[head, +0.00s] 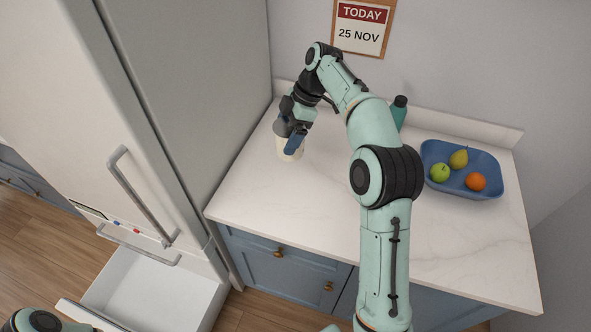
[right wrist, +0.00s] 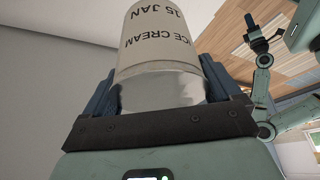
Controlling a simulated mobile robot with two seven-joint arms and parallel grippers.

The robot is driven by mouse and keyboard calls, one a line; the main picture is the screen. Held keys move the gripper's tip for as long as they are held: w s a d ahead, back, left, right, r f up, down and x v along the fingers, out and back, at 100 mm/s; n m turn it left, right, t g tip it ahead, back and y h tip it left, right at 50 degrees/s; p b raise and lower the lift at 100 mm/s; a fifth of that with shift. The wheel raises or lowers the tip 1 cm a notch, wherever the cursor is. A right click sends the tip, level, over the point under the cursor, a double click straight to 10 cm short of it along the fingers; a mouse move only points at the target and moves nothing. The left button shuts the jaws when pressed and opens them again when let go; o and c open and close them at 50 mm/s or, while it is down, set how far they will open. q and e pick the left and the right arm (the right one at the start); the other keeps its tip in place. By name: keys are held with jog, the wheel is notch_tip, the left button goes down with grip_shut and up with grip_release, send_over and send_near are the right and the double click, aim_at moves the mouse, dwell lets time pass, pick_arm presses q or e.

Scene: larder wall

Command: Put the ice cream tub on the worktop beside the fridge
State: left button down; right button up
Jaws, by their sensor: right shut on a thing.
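The ice cream tub (head: 290,152) is a pale cylinder at the worktop's left part, near the fridge (head: 215,80). My right gripper (head: 291,134) is shut on it from above and behind. In the right wrist view the tub (right wrist: 165,45) sits between the two fingers and shows "ICE CREAM" and "15 JAN". The tub looks upright, at or just above the white worktop (head: 320,200); I cannot tell whether it touches. My left arm shows only in part at the bottom left of the head view, and its gripper cannot be made out there.
The fridge's lower drawer (head: 150,290) stands open and looks empty. A blue tray (head: 435,155) with a green apple, a pear and an orange is at the worktop's right. A teal bottle (head: 399,110) stands behind my right arm. The worktop's front left is clear.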

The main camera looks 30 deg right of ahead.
pick_arm(q)
jog(key=shift+s+f+b, duration=0.6)
jog(key=shift+s+f, duration=0.2)
jog(key=shift+s, duration=0.2)
pick_arm(e)
jog(key=shift+f, duration=7.75)
jog(key=shift+w+f, duration=0.1)
jog(key=o, duration=0.9)
jog(key=shift+f, duration=0.1)
jog(key=shift+o, duration=0.5)
